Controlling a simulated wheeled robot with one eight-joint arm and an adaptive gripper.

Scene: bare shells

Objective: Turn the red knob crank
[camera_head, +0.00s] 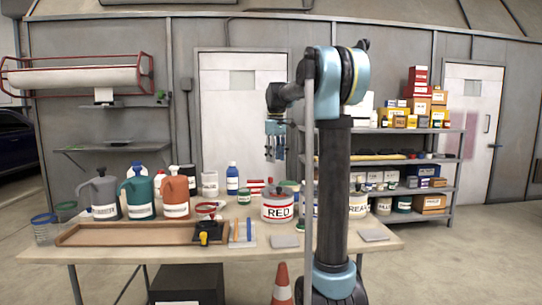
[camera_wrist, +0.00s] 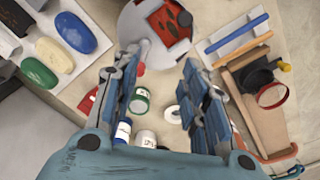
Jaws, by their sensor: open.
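A round white-and-grey can labelled RED (camera_head: 279,209) stands on the table near the middle. It has a dark, reddish fitting on top, too small to make out as a crank in the head view. In the wrist view the can (camera_wrist: 150,45) lies just past my fingertips, and a small red knob (camera_wrist: 139,68) shows at the left finger, partly hidden by it. I cannot tell whether they touch. My gripper (camera_head: 275,155) hangs above the table, pointing down, open. In the wrist view my gripper (camera_wrist: 160,68) has its fingers spread with nothing held between them.
A brown wooden tray (camera_head: 130,240) lies at the front left, with several jugs (camera_head: 141,197) behind it. Small bottles (camera_wrist: 140,100) stand below my fingers. Shelves (camera_head: 425,160) are at right.

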